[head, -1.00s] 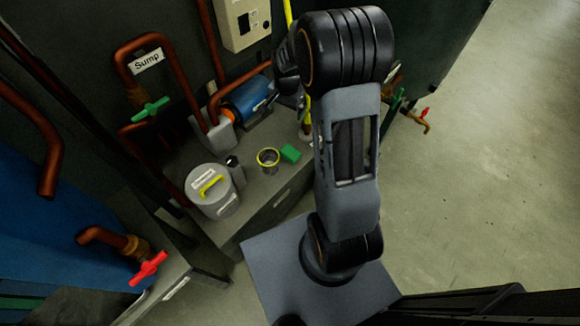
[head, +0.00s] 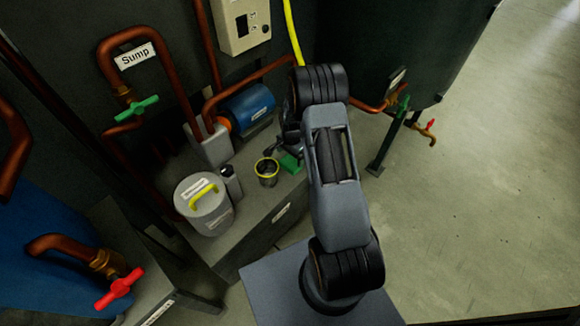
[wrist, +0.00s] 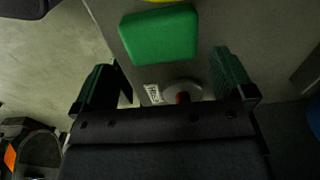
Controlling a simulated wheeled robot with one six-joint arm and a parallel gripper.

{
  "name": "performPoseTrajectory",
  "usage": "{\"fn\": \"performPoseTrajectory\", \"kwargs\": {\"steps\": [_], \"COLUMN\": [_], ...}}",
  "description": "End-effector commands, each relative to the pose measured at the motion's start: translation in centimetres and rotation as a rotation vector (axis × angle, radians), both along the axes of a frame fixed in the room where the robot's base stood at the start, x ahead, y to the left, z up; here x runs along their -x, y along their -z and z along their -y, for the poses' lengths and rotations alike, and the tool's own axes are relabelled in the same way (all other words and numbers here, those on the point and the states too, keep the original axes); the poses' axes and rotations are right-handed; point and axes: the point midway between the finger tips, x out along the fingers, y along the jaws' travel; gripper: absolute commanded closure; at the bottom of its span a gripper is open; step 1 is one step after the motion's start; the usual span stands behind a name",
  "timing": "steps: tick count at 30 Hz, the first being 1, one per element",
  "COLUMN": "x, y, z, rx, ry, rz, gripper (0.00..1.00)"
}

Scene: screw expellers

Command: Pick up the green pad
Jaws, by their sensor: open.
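The green pad (head: 290,163) lies on the grey bench top, just right of a small yellow-rimmed cup, partly hidden by my arm in the head view. In the wrist view the green pad (wrist: 160,34) is a rounded block at the top, beyond my fingertips. My gripper (wrist: 162,75) is open and empty, with its two dark green-faced fingers apart on either side below the pad. It is not touching the pad. In the head view my gripper is mostly hidden behind my arm, close to the pad.
The yellow-rimmed cup (head: 267,173) stands close beside the pad. A grey canister with a yellow handle (head: 205,207) and a small dark-topped bottle (head: 231,182) stand to its left. A blue motor (head: 247,108) and copper pipes are behind. Open floor lies at right.

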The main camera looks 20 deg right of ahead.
Motion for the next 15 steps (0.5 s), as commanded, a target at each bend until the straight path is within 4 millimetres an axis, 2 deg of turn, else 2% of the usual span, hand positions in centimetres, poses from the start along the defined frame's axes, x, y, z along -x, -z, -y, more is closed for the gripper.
{"fn": "performPoseTrajectory", "kwargs": {"steps": [5,15], "x": [0.0,-0.1], "y": [0.7,4.9], "z": [0.1,0.3], "rx": [0.0,-0.001], "ry": [0.0,0.0], "rz": [0.0,-0.001], "gripper": [0.0,0.0]}}
